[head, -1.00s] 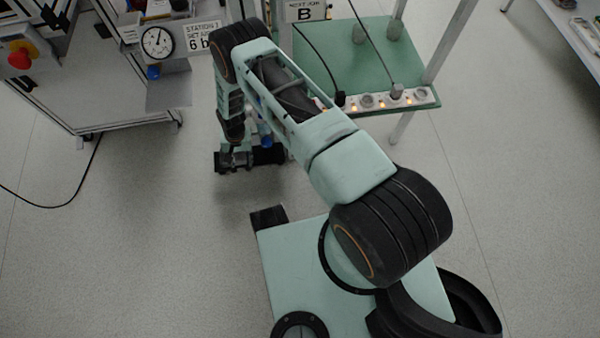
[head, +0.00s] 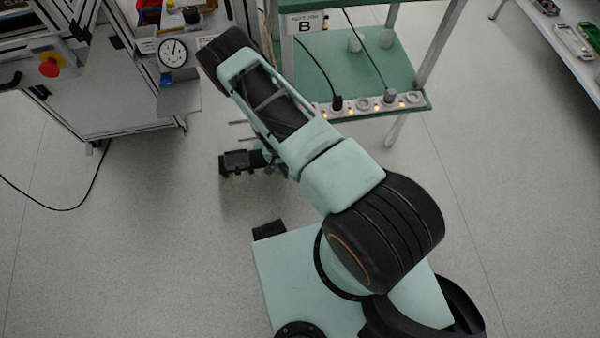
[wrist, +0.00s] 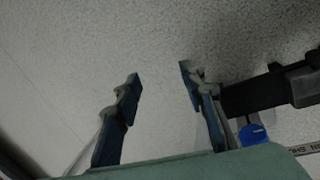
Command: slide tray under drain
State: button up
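My gripper (wrist: 160,85) shows in the wrist view with its two blue-grey fingers wide apart. Only grey floor shows between them. In the head view my arm hides most of the gripper. A flat grey plate (head: 182,100) juts out under the dial gauge (head: 172,53) at the left station, with a small blue part (head: 167,82) above it. I cannot tell whether these are the tray and the drain. In the wrist view a blue knob (wrist: 252,134) and a black fixture (wrist: 270,92) are right of the fingers, apart from them.
A green two-level stand (head: 385,62) with a lit socket strip (head: 385,104) and a sign B (head: 305,24) is behind my arm. The left station has a red button (head: 48,65) and a cable (head: 95,185) on the floor. Open floor (head: 150,240) lies at front left.

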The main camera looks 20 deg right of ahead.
jog(key=shift+s+d+r+m+h+p, duration=0.15)
jog(key=shift+s+d+r, duration=0.15)
jog(key=shift+d, duration=0.2)
jog(key=shift+s+d+r+m+h+p, duration=0.1)
jog(key=shift+s+d+r, duration=0.2)
jog(key=shift+d, duration=0.25)
jog(key=shift+s+d+r+m+h+p, duration=0.1)
jog(key=shift+s+d+r+h, duration=0.15)
jog(key=shift+d, duration=0.25)
